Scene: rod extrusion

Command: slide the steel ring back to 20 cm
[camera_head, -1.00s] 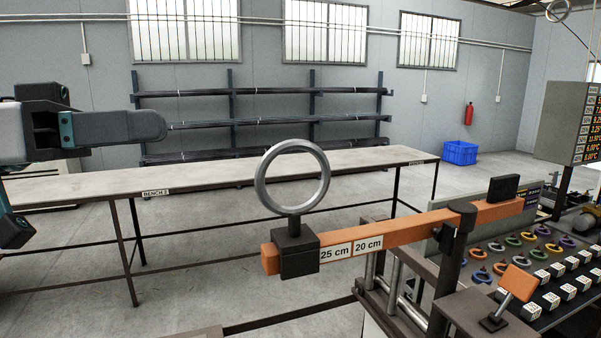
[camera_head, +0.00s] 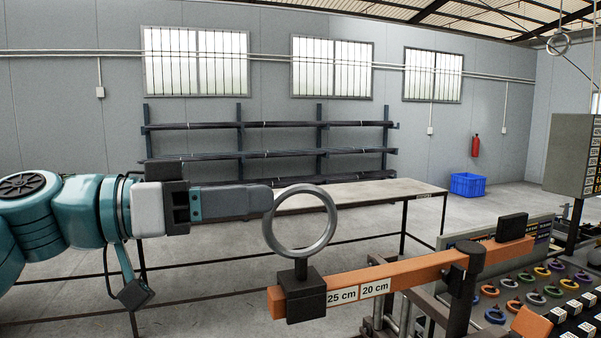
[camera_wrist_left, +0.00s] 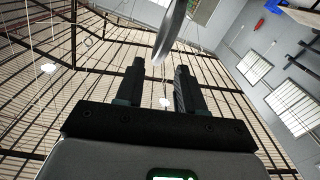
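The steel ring (camera_head: 325,237) stands upright on a dark sliding block (camera_head: 305,296) at the near left end of the orange beam (camera_head: 410,270). The block sits just left of the 25 cm label (camera_head: 342,296); the 20 cm label (camera_head: 375,288) is further right. My left gripper (camera_head: 264,200) comes in level from the left, its fingertips at the ring's left rim. In the left wrist view its two fingers (camera_wrist_left: 160,66) are apart, and the ring (camera_wrist_left: 170,30) shows nearly edge-on by the gap at their tips. I cannot tell whether it touches a finger. My right gripper is not in view.
A dark post (camera_head: 463,285) stands at the beam further right, with a dark block (camera_head: 512,227) on the beam beyond it. A panel of coloured rings (camera_head: 552,291) lies at the right. A long bench (camera_head: 375,193) stands behind, with floor between.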

